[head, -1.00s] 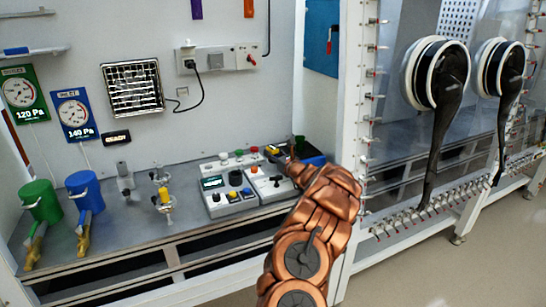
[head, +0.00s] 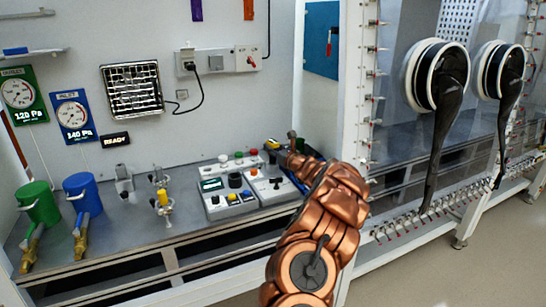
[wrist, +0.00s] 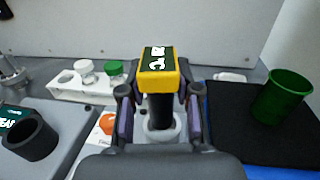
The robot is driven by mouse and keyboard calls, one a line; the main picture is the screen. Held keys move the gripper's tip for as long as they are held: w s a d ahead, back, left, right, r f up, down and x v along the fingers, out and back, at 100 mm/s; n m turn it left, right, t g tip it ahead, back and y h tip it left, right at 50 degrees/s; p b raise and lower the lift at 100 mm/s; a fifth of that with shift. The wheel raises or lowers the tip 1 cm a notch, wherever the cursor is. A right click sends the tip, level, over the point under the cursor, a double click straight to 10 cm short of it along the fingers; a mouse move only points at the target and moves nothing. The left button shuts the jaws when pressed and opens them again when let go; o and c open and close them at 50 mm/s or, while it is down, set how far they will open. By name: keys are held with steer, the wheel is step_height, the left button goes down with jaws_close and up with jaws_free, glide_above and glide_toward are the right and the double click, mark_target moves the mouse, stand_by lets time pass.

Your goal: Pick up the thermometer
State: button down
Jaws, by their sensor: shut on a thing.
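The thermometer has a yellow head with a dark display and a black shaft. In the wrist view, the thermometer (wrist: 157,82) is upright between the two fingers of my gripper (wrist: 160,105), which is shut on it. Its lower end is in front of or inside a white ring-shaped holder (wrist: 160,131); I cannot tell whether it is clear of it. In the head view, the yellow head of the thermometer (head: 272,143) shows small at the back of the bench, just left of my gripper (head: 290,146).
A green cup (wrist: 282,97) stands on a dark mat (wrist: 235,125) to the right. A white rack (wrist: 75,83) with lidded jars is at the left, near a black knob (wrist: 32,137). In the head view, control boxes (head: 228,190) lie left of my arm, and a glovebox frame (head: 352,100) rises at right.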

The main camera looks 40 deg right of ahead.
steer(key=s+a+r+b, duration=0.1)
steer(key=s+a+b, duration=0.2)
steer(key=s, duration=1.2)
steer(key=shift+s+r, duration=0.15)
steer(key=shift+s, duration=0.1)
